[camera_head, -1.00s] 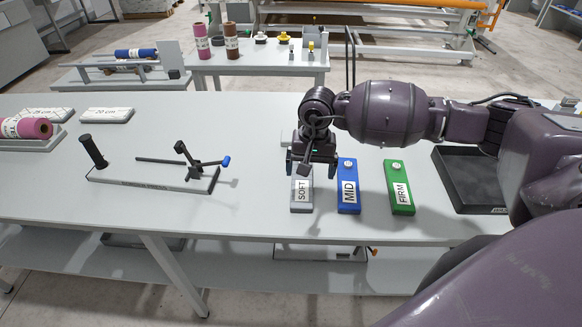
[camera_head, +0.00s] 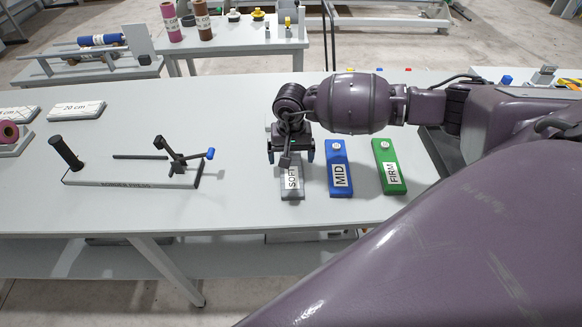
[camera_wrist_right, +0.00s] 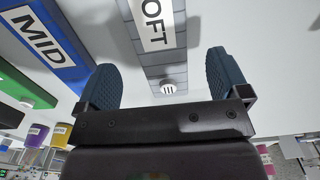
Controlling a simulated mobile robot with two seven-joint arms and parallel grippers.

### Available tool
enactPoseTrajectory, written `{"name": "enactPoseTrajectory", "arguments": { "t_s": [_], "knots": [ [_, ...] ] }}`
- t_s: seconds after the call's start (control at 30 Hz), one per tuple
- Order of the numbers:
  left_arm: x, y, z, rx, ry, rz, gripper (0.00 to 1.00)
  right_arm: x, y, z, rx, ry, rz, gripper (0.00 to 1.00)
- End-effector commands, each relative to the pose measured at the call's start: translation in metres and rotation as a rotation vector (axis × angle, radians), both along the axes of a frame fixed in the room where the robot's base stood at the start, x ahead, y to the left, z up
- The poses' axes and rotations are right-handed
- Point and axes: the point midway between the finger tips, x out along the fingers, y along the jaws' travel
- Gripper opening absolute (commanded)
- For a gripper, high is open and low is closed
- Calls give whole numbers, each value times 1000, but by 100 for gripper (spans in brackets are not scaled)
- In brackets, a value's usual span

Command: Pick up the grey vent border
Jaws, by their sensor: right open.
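The grey vent border (camera_head: 292,192), a flat grey bar with a white SOFT label, lies on the light table. In the head view my right gripper (camera_head: 291,157) is over its far end and hides part of it. In the right wrist view the border (camera_wrist_right: 176,74) shows between the two blue fingers of my right gripper (camera_wrist_right: 165,78), with a small round white slotted button at its near end. The gripper is open, with a gap to the border on both sides. My left gripper is not in view.
A blue MID bar (camera_head: 340,178) and a green FIRM bar (camera_head: 388,170) lie close to the right. A border press (camera_head: 130,180) with a black handle and blue-tipped lever stands to the left. The table between the press and the grey border is clear.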

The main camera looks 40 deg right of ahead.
Motion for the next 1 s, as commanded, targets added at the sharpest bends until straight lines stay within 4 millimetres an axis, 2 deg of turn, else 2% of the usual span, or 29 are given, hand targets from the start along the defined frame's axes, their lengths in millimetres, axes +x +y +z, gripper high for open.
{"name": "enactPoseTrajectory", "arguments": {
  "t_s": [0.2, 0.3, 0.57, 0.67, 0.93, 1.0],
  "knots": [
    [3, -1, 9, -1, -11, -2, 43, 3, -1, -29, 1, 2, -2, 94],
    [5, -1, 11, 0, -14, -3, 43, 3, -1, -37, 1, 2, 0, 94],
    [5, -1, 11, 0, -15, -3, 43, 3, -2, -40, 0, 0, 0, 94],
    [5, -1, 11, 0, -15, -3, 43, 3, -2, -40, 0, 0, 0, 81],
    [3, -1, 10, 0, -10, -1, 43, 3, -2, -40, 0, 0, 0, 40],
    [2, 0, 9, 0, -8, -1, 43, 3, -2, -39, 0, 0, 0, 39]
  ]
}}
